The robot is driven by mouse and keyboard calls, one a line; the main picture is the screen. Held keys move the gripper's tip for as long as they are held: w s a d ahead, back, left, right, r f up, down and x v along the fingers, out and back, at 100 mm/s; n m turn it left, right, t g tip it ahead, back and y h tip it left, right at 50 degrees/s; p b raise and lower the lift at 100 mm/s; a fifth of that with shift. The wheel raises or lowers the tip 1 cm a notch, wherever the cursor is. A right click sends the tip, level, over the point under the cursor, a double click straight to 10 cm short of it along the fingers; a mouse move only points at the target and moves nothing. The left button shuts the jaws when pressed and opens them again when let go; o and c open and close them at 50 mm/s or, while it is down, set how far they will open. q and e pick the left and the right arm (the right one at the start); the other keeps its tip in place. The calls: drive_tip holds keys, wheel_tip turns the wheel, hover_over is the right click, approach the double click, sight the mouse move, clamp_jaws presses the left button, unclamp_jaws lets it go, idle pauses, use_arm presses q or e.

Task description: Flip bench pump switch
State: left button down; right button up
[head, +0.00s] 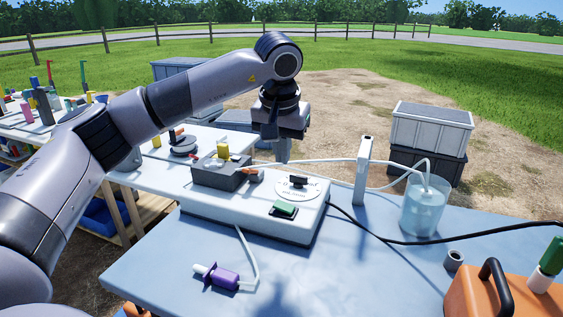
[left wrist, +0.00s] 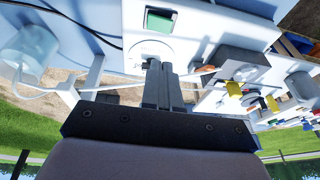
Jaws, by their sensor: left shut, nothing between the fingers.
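The white bench pump (head: 262,229) lies on the blue table and carries a green rocker switch (head: 284,209) near its front right. A round dial with a black knob (head: 298,182) sits just behind the switch. My left gripper (head: 284,152) is shut and empty, above and behind the dial, fingers pointing down. In the left wrist view its shut fingers (left wrist: 157,68) overlap the lower part of the dial (left wrist: 148,48), and the green switch (left wrist: 160,20) shows beyond the fingertips. I see no contact with the switch. My right gripper is not in view.
A grey block with yellow fittings (head: 220,175) sits left of the dial. A white post (head: 363,170) with tubing and a water beaker (head: 424,208) stand to the right. An orange case (head: 495,290) is at front right. A purple-handled fitting (head: 222,277) lies in front.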

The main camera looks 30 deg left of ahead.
sight(279, 203)
use_arm(q)
drive_tip(key=x, duration=0.8)
drive_tip(key=s+b+x, duration=0.1)
drive_tip(key=x, duration=0.2)
drive_tip(key=shift+a+f, duration=0.2)
drive_tip(key=shift+f, duration=0.35)
drive_tip(key=shift+a+f+h, duration=0.25)
drive_tip(key=shift+f+h, duration=0.2)
drive_tip(key=shift+h, duration=0.05)
drive_tip(key=shift+d, duration=0.15)
drive_tip(key=shift+w+d+r, duration=0.1)
drive_tip(key=shift+w+d, duration=0.05)
drive_tip(key=shift+d, duration=0.55)
drive_tip(key=shift+r, duration=0.1)
